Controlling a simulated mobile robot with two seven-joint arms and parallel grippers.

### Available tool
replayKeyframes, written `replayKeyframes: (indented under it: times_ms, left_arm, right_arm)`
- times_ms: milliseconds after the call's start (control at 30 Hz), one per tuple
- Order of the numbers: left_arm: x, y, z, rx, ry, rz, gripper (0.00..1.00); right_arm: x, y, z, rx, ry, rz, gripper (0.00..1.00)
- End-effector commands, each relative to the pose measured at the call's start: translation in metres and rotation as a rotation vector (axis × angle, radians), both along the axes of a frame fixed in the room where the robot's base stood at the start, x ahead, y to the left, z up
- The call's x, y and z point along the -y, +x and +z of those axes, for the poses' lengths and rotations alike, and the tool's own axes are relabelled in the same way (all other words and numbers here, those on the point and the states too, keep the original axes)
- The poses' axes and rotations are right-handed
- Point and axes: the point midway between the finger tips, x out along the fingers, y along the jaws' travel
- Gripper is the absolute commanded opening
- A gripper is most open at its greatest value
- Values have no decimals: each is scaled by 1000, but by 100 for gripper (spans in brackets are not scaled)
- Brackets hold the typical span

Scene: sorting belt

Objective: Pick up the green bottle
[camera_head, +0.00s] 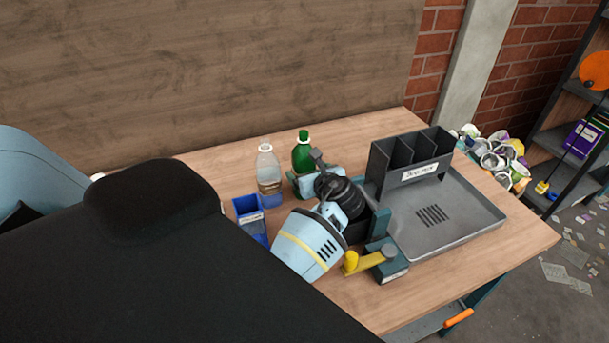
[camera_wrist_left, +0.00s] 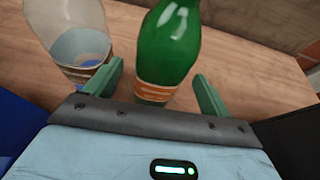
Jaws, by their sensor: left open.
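The green bottle (camera_head: 302,152) stands upright on the wooden table near its back edge, with a white and orange label. My left gripper (camera_head: 302,183) is low in front of it, and my arm partly hides the bottle's lower part in the head view. In the left wrist view, the left gripper (camera_wrist_left: 158,75) is open, with its two green fingers on either side of the green bottle (camera_wrist_left: 165,48). A gap shows between the right finger and the bottle. Contact at the left finger is unclear. My right gripper is not in view.
A clear bottle (camera_head: 268,172) stands just left of the green one, close to the left finger. A blue bin (camera_head: 249,215) is nearer the front. A grey tray (camera_head: 465,222) with a compartment organizer (camera_head: 408,168) occupies the right side. A wooden wall rises behind.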

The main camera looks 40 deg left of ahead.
Motion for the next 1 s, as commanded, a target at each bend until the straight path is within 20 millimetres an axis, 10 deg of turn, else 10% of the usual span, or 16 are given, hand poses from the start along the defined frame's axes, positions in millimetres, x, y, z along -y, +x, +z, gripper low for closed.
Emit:
replayKeyframes:
  times_ms: [567,1000]
  left_arm:
    - [-31,15,-15,0,-1,0,81]
    - [-31,15,-14,0,0,0,32]
  right_arm:
    - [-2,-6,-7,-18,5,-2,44]
    - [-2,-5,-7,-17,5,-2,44]
